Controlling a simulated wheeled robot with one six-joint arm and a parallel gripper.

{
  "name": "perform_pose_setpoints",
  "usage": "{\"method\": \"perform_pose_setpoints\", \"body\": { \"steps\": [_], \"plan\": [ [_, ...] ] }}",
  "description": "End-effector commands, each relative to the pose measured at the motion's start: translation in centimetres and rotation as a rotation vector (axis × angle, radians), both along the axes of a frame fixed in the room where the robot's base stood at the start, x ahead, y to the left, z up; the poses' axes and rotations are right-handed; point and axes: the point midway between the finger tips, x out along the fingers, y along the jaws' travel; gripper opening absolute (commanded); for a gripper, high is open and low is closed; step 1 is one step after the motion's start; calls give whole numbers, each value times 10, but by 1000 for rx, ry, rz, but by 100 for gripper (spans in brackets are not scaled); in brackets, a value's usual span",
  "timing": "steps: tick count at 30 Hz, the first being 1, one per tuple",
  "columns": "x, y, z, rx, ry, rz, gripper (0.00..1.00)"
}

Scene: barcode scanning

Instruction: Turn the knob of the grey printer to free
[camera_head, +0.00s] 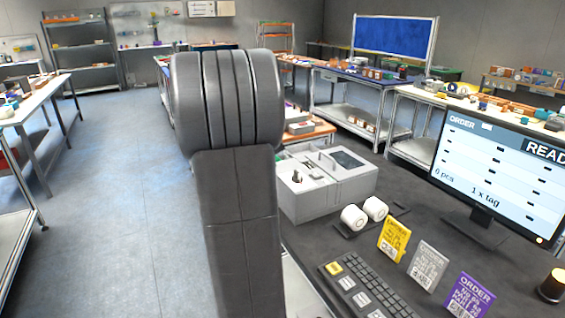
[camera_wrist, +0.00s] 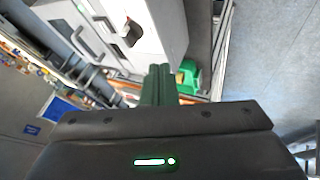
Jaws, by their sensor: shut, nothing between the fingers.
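The grey printer (camera_head: 318,198) stands on the dark desk, right of my arm in the head view. A small dark knob (camera_head: 297,177) shows on its left part; its setting is too small to read. In the wrist view the printer (camera_wrist: 158,18) is at the top, with a dark knob-like part (camera_wrist: 131,34) in a recess. My gripper (camera_wrist: 160,68) shows there as two dark green fingers, shut together and empty. They appear below the printer in the picture; I cannot tell how far apart they are. In the head view my arm hides the gripper.
Two white label rolls (camera_head: 364,213), a keyboard (camera_head: 362,292) and yellow (camera_head: 394,240), grey (camera_head: 428,265) and purple (camera_head: 468,295) order cards are on the desk (camera_head: 315,243). A monitor (camera_head: 497,170) stands at the right. Open floor (camera_head: 120,200) lies left of my arm.

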Motion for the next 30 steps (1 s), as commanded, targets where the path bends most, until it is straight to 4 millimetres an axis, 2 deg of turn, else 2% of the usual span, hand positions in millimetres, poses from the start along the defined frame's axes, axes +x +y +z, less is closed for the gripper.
{"method": "perform_pose_setpoints", "body": {
  "steps": [9,14,15,21,30],
  "plan": [
    [31,-19,-50,-1,7,-2,0],
    [46,-28,-71,0,6,-2,0],
    [48,-37,-65,0,2,-5,0],
    [57,-57,-67,1,2,-3,0],
    [59,-63,-69,1,2,0,0]
  ]
}}
